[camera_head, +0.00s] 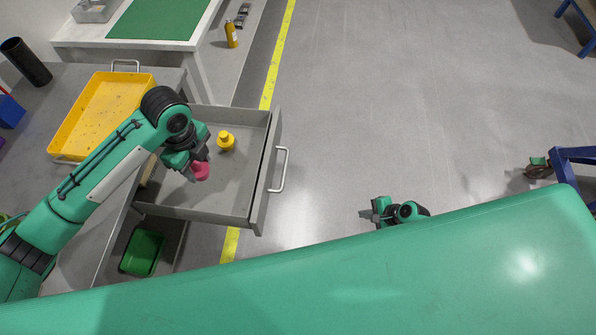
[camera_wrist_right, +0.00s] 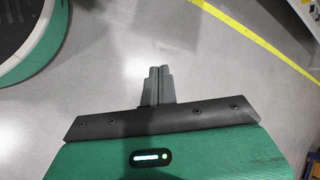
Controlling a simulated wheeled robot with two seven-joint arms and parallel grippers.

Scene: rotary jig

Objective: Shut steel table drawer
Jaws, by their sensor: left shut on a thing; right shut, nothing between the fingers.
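The steel table drawer (camera_head: 195,203) is pulled out, its front panel with a bar handle (camera_head: 280,169) facing right. A yellow object (camera_head: 226,140) with a knob-like top is inside it. My left gripper (camera_head: 197,172) is over the drawer's interior and is shut on a pink-red object (camera_head: 201,171). I cannot tell if that object touches the drawer floor. My right gripper (camera_head: 366,213) is low over the open floor, right of the drawer and apart from it. In the right wrist view its fingers (camera_wrist_right: 158,84) are together and empty.
The steel table (camera_head: 60,75) carries a yellow tray (camera_head: 75,113) and a black cylinder (camera_head: 25,62). A green bin (camera_head: 143,251) is below the drawer. A bench with a green mat (camera_head: 160,18) and a yellow bottle (camera_head: 231,35) is behind. The floor right of the handle is clear.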

